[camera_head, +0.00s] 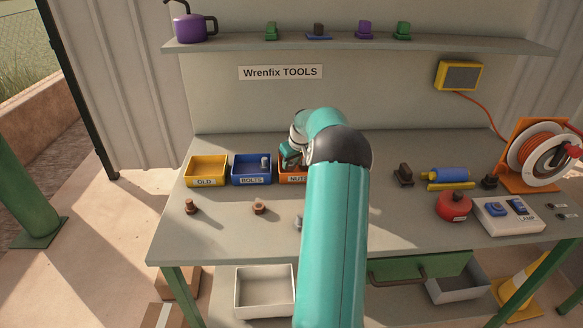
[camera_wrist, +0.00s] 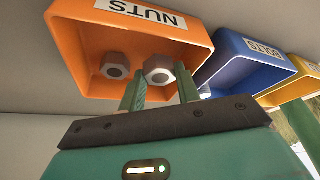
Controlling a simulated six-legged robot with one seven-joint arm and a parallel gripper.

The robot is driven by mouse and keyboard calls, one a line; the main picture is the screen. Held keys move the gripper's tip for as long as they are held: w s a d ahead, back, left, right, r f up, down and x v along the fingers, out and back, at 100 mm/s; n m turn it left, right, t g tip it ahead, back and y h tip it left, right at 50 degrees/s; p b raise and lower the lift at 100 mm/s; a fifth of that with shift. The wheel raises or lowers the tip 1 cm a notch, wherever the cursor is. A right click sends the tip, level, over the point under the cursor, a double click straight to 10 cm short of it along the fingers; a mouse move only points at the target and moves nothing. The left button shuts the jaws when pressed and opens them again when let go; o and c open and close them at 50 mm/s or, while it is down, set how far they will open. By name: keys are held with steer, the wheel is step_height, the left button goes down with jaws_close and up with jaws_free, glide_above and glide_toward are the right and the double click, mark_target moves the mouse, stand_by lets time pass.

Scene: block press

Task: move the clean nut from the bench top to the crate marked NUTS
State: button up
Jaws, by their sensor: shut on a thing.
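The orange crate marked NUTS (camera_head: 297,180) stands at the back of the bench, right of the blue crate, partly hidden by my arm. In the wrist view the NUTS crate (camera_wrist: 70,45) appears upside down. My gripper (camera_wrist: 160,82) is at its opening, shut on a grey nut (camera_wrist: 158,68) between the two fingertips. Another grey nut (camera_wrist: 116,66) lies in the crate beside the held one. In the head view my gripper (camera_head: 290,158) is over the NUTS crate, its fingertips hidden. I cannot tell whether the held nut touches the crate floor.
A blue BOLTS crate (camera_head: 251,181) holding a grey bolt and a yellow OLD crate (camera_head: 205,183) stand left of it. A rusty bolt (camera_head: 190,206), a rusty nut (camera_head: 258,208) and a half-hidden grey piece (camera_head: 298,223) lie in front.

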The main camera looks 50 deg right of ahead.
steer(key=shift+f, duration=1.1)
steer(key=shift+f, duration=0.15)
steer(key=o, duration=0.8)
steer(key=v, duration=1.2)
